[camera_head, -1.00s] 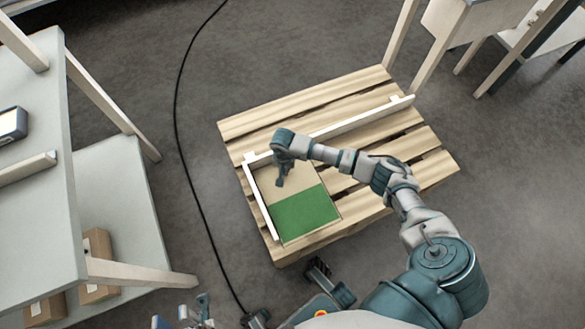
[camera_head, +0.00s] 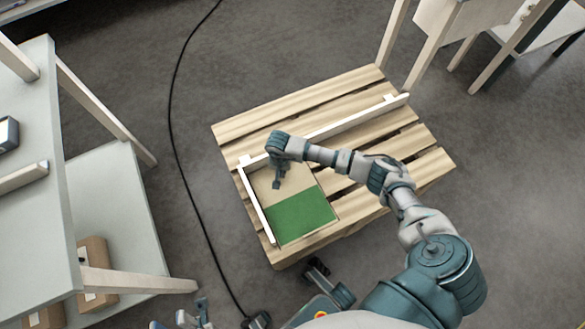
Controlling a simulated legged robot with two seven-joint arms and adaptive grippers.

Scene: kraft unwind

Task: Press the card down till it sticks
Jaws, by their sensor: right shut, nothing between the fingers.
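A flat tan card (camera_head: 304,178) lies on the wooden pallet, with a green rectangle (camera_head: 301,216) covering the part nearer me. Which of the two is the task's card is unclear. White strips (camera_head: 259,208) run along the left and far sides. My right gripper (camera_head: 276,185) is shut and empty, pointing down over the tan part. The wrist hides some of the tan part, and I cannot tell whether the fingertips touch it. Grey and teal parts (camera_head: 200,312) at the bottom left edge may be my left gripper; its jaws cannot be made out.
The slatted pallet (camera_head: 420,163) has bare room to the right. A long white rail (camera_head: 355,119) crosses it. A pale shelf table (camera_head: 105,205) with boxes stands at left. A black cable (camera_head: 171,112) lies on the floor. Pale wooden furniture (camera_head: 444,32) stands at upper right.

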